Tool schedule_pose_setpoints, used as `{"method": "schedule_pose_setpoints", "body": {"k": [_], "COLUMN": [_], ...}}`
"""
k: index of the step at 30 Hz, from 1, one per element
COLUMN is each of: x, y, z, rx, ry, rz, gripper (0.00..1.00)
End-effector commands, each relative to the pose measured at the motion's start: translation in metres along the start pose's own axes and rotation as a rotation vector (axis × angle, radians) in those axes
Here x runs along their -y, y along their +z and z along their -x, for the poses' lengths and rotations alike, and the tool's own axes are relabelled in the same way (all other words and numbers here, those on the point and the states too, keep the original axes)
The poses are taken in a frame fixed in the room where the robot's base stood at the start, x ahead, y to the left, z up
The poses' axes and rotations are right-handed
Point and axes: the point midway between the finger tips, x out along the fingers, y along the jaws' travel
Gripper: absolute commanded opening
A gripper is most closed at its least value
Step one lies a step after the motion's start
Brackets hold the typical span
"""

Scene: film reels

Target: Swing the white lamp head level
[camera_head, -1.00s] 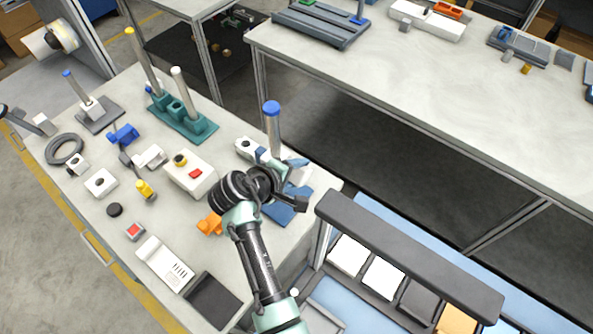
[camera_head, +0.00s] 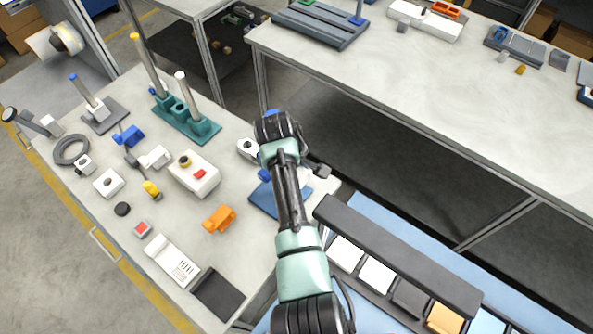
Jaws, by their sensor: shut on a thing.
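The lamp stand is a blue base (camera_head: 265,201) with a post. The post's blue cap (camera_head: 271,112) shows just above my wrist, and my arm covers most of the stand. A white part, which looks like the lamp head (camera_head: 305,181), shows just right of my forearm above the base. My gripper (camera_head: 311,173) is largely hidden behind my arm, with only a dark part showing beside this white part. It appears shut on the lamp head. The head's exact tilt cannot be told.
An orange clamp (camera_head: 219,219), a white box with a red button (camera_head: 195,174) and a white-and-dark part (camera_head: 248,148) stand left of my arm. A teal stand with posts (camera_head: 186,121) is farther back. A dark rail with trays (camera_head: 395,255) is at right.

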Motion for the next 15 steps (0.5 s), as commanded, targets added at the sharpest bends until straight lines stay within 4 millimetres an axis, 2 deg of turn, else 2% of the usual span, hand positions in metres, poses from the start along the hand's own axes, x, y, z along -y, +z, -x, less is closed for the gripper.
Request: {"method": "schedule_pose_setpoints", "body": {"k": [6,15], "x": [-0.0009,-0.0008], "y": [-0.0004,-0.0002], "z": [-0.0031,-0.0018], "rx": [0.001,0.001], "ry": [-0.142,-0.246], "rz": [-0.001,0.001], "gripper": [0.0,0.0]}}
